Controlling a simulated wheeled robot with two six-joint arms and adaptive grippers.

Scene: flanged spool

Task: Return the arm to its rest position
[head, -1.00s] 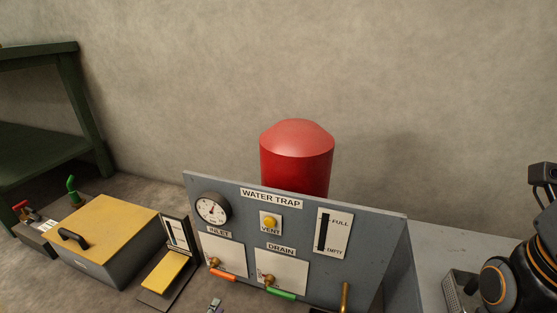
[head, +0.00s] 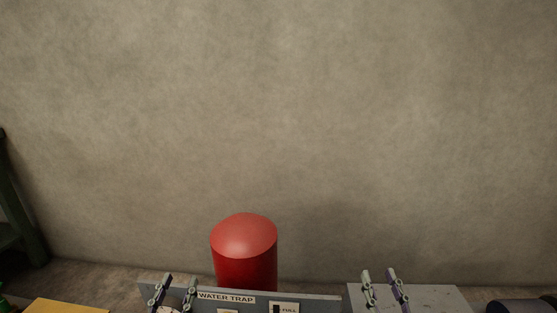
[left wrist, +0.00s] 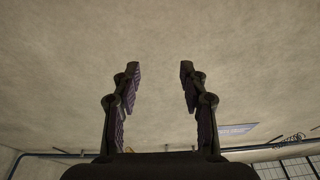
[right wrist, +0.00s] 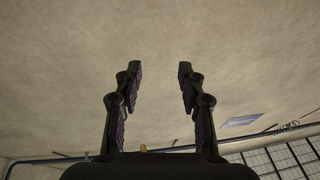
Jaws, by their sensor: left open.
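My left gripper (head: 180,279) stands upright at the bottom of the head view, in front of the left part of the grey water trap panel (head: 262,298). Its two fingers are spread with nothing between them; the left wrist view (left wrist: 160,70) shows the same. My right gripper (head: 379,273) stands upright further right, in front of a pale grey surface (head: 435,297). It is also open and empty, as the right wrist view (right wrist: 158,70) shows. Most of the panel is below the head view.
A red tank (head: 245,262) stands behind the panel. A yellow-topped box (head: 62,307) shows at the bottom left, and a green rack (head: 20,220) at the left edge. A dark rounded object (head: 520,306) is at the bottom right. The wall above is bare.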

